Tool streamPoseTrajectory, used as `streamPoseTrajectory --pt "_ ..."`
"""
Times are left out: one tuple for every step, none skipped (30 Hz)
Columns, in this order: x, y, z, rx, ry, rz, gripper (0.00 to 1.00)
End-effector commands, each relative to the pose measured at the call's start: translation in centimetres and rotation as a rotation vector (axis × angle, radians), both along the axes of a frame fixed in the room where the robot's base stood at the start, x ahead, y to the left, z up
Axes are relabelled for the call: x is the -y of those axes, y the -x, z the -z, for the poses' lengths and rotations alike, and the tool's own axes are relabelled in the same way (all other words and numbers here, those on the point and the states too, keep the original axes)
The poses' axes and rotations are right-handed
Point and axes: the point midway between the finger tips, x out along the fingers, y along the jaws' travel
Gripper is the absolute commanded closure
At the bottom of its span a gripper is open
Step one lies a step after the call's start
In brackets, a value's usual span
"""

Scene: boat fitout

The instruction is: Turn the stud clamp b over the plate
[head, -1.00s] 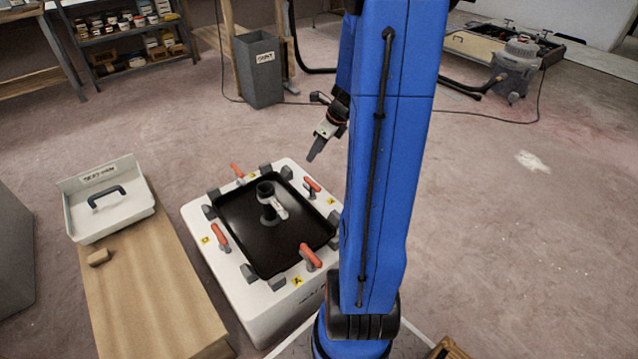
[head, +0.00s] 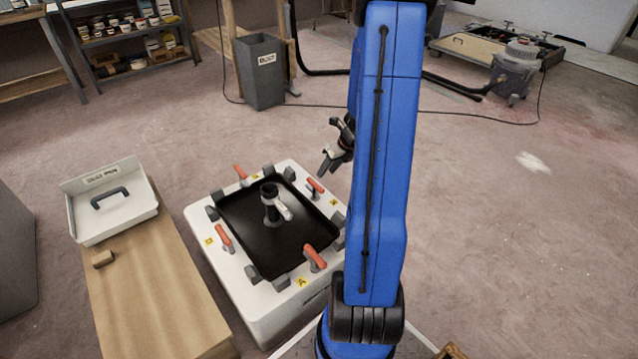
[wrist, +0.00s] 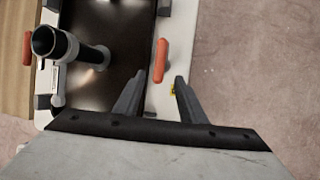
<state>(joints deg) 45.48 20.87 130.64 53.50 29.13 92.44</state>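A black plate (head: 270,238) lies on a white box (head: 235,290), with red-handled clamps around its rim. The back right clamp (head: 316,187) is nearest my gripper (head: 327,165); its tag letter is too small to read, so I cannot tell if it is stud clamp b. In the wrist view this clamp's red handle (wrist: 162,58) lies along the white rim, beside the plate (wrist: 115,30) and not over it. My gripper (wrist: 161,77) is open and empty, its fingers apart with the handle showing between and beyond them.
A dark upright fitting (head: 270,205) with a pale side arm stands on the plate. Other clamps (head: 314,257) and grey blocks ring the plate. A wooden bench (head: 150,290) with a white tray stands left.

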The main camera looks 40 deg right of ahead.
Motion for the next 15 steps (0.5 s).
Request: streamPoseTrajectory --pt "-0.2 -0.2 0.9 -0.004 -0.002 0.000 0.63" --pt "-0.3 -0.5 1.3 -0.003 -0.001 0.000 0.63" --pt "-0.4 -0.7 1.8 -0.002 -0.002 0.000 0.63" --pt "-0.5 -0.9 2.2 -0.002 -0.002 -0.001 0.63" --pt "-0.5 -1.1 2.6 -0.003 -0.002 -0.001 0.63" --pt "-0.6 -1.3 3.2 -0.003 -0.001 -0.001 0.63" --pt "-0.7 -1.5 3.6 -0.003 -0.001 -0.001 0.63" --pt "-0.7 -1.7 4.0 -0.003 -0.001 0.000 0.63" --pt "-0.8 -1.9 4.5 -0.003 -0.002 0.000 0.63" --pt "-0.9 -2.1 4.9 -0.002 -0.002 0.000 0.63" --pt "-1.0 -2.2 5.2 -0.002 -0.001 -0.001 0.63" --pt "-1.0 -2.4 5.8 -0.003 -0.001 -0.001 0.63" --pt "-1.1 -2.6 6.1 -0.003 0.000 -0.001 0.63" --pt "-1.1 -2.7 6.4 -0.002 0.000 0.000 0.63" --pt "-1.2 -2.9 6.8 -0.002 -0.001 -0.002 0.63"
